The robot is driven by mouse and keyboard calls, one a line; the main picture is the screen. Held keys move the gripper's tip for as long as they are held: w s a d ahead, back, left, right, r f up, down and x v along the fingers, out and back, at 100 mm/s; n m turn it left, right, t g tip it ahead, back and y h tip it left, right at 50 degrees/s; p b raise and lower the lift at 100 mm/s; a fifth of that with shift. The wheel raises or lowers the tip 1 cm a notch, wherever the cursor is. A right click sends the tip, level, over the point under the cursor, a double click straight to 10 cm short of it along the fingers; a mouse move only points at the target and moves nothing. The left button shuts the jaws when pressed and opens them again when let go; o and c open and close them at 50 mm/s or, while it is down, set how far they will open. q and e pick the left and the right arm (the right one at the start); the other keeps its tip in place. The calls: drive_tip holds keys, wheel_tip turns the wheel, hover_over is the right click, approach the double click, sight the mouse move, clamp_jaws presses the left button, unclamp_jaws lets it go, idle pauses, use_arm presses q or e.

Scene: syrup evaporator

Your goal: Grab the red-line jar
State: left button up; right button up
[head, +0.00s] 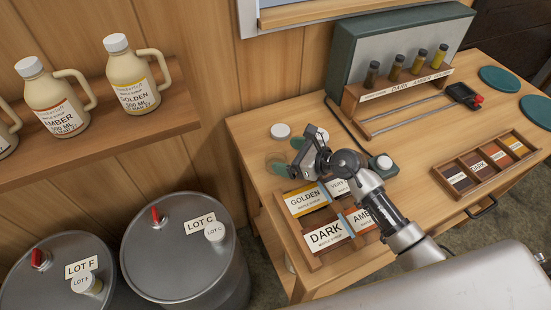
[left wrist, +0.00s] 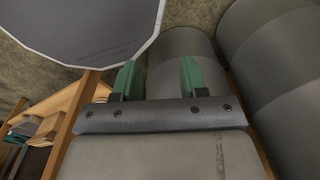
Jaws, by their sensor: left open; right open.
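My right gripper (head: 296,157) is in the head view over the back left of the wooden table, its green fingertips apart. No red line is clear on any of these. My left gripper (left wrist: 159,80) is open and empty in the left wrist view, with grey drums (left wrist: 185,50) beyond it.
A sorting tray (head: 310,262) with GOLDEN, DARK and AMBER labels lies in front of the right gripper. A sample rack (head: 400,91) stands behind, a colour box (head: 505,185) at right. Drums LOT F (head: 50,285) and LOT C (head: 175,260) stand left, below a jug shelf (head: 100,145).

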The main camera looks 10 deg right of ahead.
sight(275, 155)
drive_tip(key=p+x, duration=0.1)
drive_tip(key=x, duration=0.4)
drive_tip(key=shift+s+f, duration=0.1)
drive_tip(key=shift+s, duration=0.05)
drive_tip(key=shift+c, duration=0.3)
drive_tip(key=c, duration=1)
